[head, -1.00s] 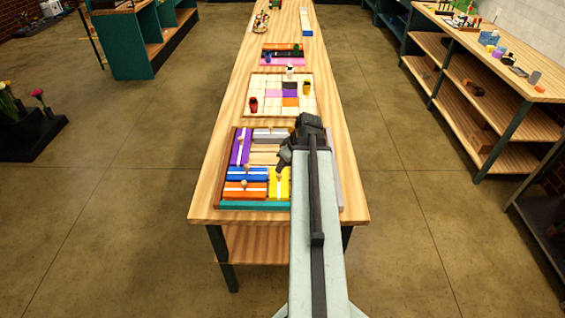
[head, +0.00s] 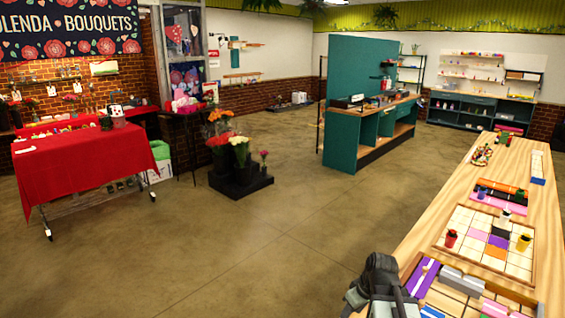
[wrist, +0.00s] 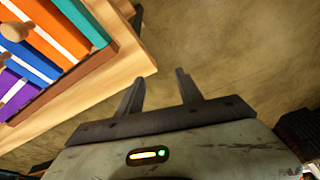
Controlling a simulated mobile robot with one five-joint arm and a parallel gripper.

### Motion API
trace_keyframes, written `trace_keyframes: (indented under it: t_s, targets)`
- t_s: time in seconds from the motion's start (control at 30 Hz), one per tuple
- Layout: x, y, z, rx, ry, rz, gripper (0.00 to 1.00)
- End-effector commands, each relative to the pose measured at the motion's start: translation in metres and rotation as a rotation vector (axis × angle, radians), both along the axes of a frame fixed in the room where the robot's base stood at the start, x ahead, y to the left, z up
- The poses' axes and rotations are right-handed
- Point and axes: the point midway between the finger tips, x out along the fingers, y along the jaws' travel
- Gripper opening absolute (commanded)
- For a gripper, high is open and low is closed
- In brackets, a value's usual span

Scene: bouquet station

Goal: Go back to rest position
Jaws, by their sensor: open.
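My gripper (wrist: 160,88) is open and empty in the wrist view, its two fingers apart over the bare floor just off the corner of the wooden table. In the head view my gripper (head: 372,282) shows at the bottom, beside the near left edge of the long wooden table (head: 415,245). The tray of coloured blocks (head: 408,272) lies on the table just right of it, partly cut off by the frame. In the wrist view orange, blue and purple blocks with round wooden knobs sit in the tray (wrist: 106,67) at upper left.
A gridded board (head: 437,243) with small cups lies farther along the table. A red-draped table (head: 85,165) stands at left. Flower buckets on a black stand (head: 240,187) and a teal workbench (head: 345,135) stand farther back. The floor between (head: 260,240) is clear.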

Motion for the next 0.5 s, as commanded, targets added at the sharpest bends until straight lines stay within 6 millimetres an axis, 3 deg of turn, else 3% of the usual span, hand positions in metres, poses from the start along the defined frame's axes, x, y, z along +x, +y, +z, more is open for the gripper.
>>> trace_keyframes:
  t_s: [0.03,0.1,0.2,0.4,0.5]
  targets:
    - [-0.004,0.032,-0.007,-0.008,0.029,0.017,0.43]
    - [-0.012,0.067,-0.013,-0.021,0.076,0.004,0.43]
    - [-0.031,0.099,-0.019,-0.057,0.153,-0.089,0.43]
    - [-0.053,0.081,-0.019,-0.096,0.248,-0.392,0.43]
    - [-0.055,0.081,-0.019,-0.092,0.263,-0.459,0.43]
